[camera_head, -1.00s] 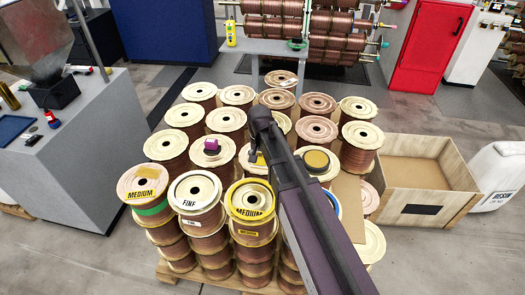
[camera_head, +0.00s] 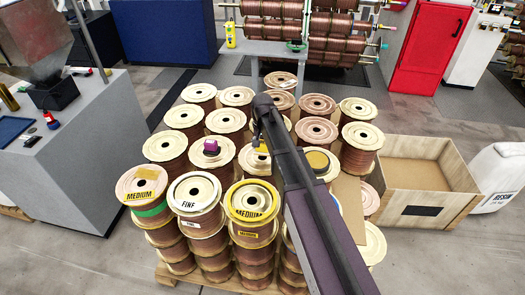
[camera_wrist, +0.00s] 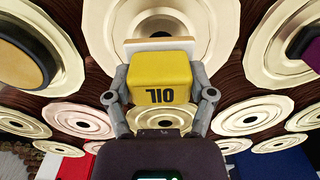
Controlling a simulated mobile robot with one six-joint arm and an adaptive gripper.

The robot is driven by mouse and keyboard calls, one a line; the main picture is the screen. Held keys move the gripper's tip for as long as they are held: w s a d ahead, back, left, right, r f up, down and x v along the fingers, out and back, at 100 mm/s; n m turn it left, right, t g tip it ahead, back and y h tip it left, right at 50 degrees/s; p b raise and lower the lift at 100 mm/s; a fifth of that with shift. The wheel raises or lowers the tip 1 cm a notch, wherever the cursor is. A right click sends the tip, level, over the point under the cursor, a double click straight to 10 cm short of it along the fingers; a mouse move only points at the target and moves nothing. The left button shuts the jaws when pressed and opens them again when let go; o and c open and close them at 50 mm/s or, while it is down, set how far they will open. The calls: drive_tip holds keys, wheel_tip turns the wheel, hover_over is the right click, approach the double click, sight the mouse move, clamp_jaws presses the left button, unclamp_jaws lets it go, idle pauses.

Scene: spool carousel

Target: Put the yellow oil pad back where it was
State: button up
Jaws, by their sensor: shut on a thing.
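The yellow oil pad is a yellow block with a pale layer along one side, and "OIL" reads upside down on it in the wrist view (camera_wrist: 161,78). My gripper (camera_wrist: 161,92) is shut on it, one finger on each side. In the head view the pad (camera_head: 262,147) shows as a small yellow patch beside my gripper (camera_head: 257,138), partly hidden by my arm. It is over the cream-topped spools in the middle of the pallet. In the wrist view its pale side faces a cream spool flange (camera_wrist: 205,35). I cannot tell whether they touch.
A purple-and-black item (camera_head: 211,147) sits on a spool to the left. A round dark-yellow disc (camera_head: 317,160) lies on a spool to the right. Yellow-rimmed and labelled spools (camera_head: 253,201) stand in front. An open wooden crate (camera_head: 420,172) is at the right.

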sight(262, 150)
drive_tip(key=shift+w+f+b, duration=0.25)
drive_tip(key=shift+f+b, duration=0.2)
drive_tip(key=shift+f, duration=0.05)
drive_tip(key=shift+w+f+b, duration=0.25)
drive_tip(key=shift+f+b, duration=1.1)
drive_tip(key=shift+b, duration=0.05)
drive_tip(key=shift+f, duration=0.15)
drive_tip(key=o, duration=1)
drive_tip(key=shift+c, duration=0.2)
drive_tip(key=shift+r, duration=0.25)
wheel_tip(262, 150, up, 12)
drive_tip(key=p, duration=1.2)
drive_tip(key=shift+s, duration=0.1)
